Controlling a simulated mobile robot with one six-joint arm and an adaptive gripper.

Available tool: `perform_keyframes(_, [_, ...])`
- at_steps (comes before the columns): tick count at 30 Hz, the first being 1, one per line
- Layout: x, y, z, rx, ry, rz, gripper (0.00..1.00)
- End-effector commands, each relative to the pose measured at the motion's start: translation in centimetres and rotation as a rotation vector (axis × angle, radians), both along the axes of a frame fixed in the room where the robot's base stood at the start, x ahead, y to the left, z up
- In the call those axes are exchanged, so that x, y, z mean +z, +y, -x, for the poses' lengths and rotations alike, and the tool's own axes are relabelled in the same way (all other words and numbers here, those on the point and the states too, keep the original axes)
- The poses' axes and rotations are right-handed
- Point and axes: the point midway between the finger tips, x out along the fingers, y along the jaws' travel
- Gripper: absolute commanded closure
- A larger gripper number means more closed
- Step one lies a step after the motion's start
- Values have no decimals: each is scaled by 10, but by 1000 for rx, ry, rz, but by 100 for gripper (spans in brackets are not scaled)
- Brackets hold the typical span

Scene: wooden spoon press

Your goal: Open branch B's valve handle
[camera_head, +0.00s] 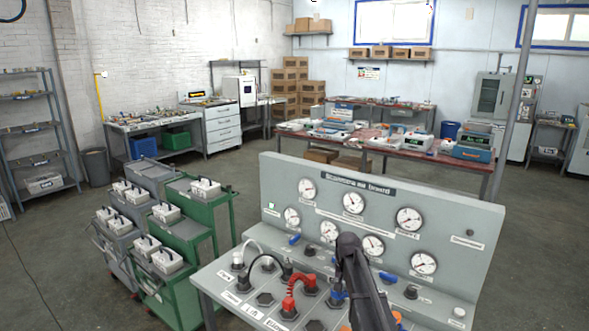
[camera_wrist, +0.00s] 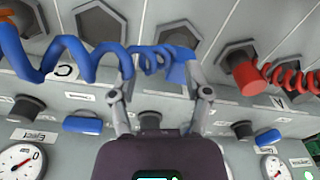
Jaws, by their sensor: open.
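A grey bench panel (camera_head: 480,220) carries round gauges, with connectors and hoses below. Two blue valve handles show in the head view, one on the left (camera_head: 294,239) and one on the right (camera_head: 388,277). The wrist view shows a blue handle at left (camera_wrist: 82,125) and one at right (camera_wrist: 267,137). No handle marked B is readable; the middle stretch is covered by my arm and gripper body. My gripper (camera_wrist: 160,68) is open, its fingers apart near a blue coiled hose (camera_wrist: 65,52). I cannot tell whether they touch it.
A red plug (camera_wrist: 248,80) with a coiled red hose is right of my gripper. Hexagonal sockets and black knobs crowd the bench. Green carts (camera_head: 188,238) stand left of the panel, a red-topped table (camera_head: 470,162) behind it. Open floor lies at far left.

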Motion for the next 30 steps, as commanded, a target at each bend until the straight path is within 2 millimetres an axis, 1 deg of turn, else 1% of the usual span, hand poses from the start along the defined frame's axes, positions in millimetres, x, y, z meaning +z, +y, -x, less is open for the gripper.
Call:
perform_keyframes(1, [3, -1, 32, 24, 3, 1, 37])
perform_keyframes(2, [4, -2, 45, 41, 5, 2, 37])
perform_keyframes(3, [5, -3, 62, 62, 9, 3, 37])
perform_keyframes(5, [6, -4, 88, 95, 15, 5, 37])
perform_keyframes(6, [7, -5, 106, 118, 18, 6, 37])
perform_keyframes(8, [9, -6, 133, 153, 23, 7, 37])
perform_keyframes(9, [10, -6, 150, 176, 26, 8, 37])
perform_keyframes(12, [13, -7, 189, 230, 33, 9, 37])
perform_keyframes(15, [14, -8, 220, 273, 39, 9, 37])
perform_keyframes(18, [16, -8, 241, 306, 44, 10, 37])
perform_keyframes(21, [16, -9, 252, 325, 46, 10, 37])
perform_keyframes(24, [16, -9, 255, 332, 48, 10, 37])
perform_keyframes(30, [16, -9, 253, 333, 48, 10, 37])
